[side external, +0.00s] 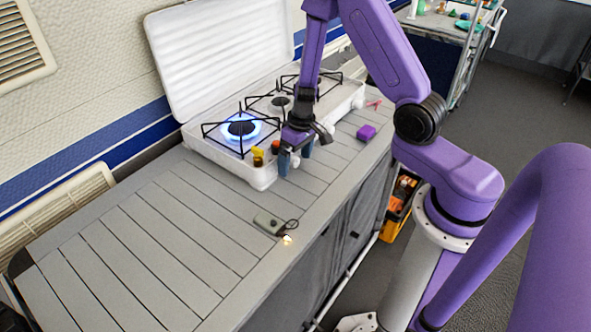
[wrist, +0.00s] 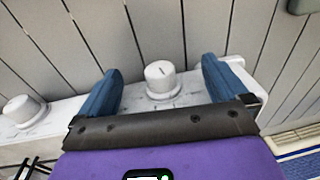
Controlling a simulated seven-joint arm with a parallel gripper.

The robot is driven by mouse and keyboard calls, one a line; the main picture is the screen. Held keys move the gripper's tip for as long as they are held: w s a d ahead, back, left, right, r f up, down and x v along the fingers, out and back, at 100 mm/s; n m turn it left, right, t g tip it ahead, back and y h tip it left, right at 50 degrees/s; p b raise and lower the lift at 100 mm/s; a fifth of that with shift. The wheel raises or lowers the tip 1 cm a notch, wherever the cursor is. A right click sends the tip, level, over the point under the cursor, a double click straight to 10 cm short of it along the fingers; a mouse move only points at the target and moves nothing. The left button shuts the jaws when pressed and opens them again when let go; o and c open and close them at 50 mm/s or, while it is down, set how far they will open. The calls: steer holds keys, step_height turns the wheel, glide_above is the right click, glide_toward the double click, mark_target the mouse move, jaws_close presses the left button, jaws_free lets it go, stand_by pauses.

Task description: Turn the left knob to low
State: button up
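The white camp stove (side external: 262,172) stands open on the slatted counter. Its left burner (side external: 241,129) is lit with a blue flame. In the wrist view, the left knob (wrist: 160,78), white and round with a dark line on its face, stands between my fingers near the stove's end. My gripper (wrist: 160,66) is open, with one blue finger on each side of the knob and a visible gap on both sides. A second white knob (wrist: 22,110) is at the left of the wrist view. In the side view, my gripper (side external: 296,158) is at the stove's front and hides the knob.
A small yellow object (side external: 257,152) is at the stove's front left. A purple block (side external: 366,132) lies on the counter to the right. A dark grey device (side external: 268,222) with a cord and a small glowing light (side external: 287,239) lie near the front edge. The counter's left part is clear.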

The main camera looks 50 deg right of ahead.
mark_target(297, 158)
stand_by(0.3)
steer(key=shift+r, duration=0.55)
steer(key=shift+s+d+r, duration=0.1)
steer(key=shift+d+r, duration=0.05)
steer(key=shift+r, duration=1.3)
steer(key=shift+s+d+r, duration=0.1)
steer(key=shift+r, duration=1.35)
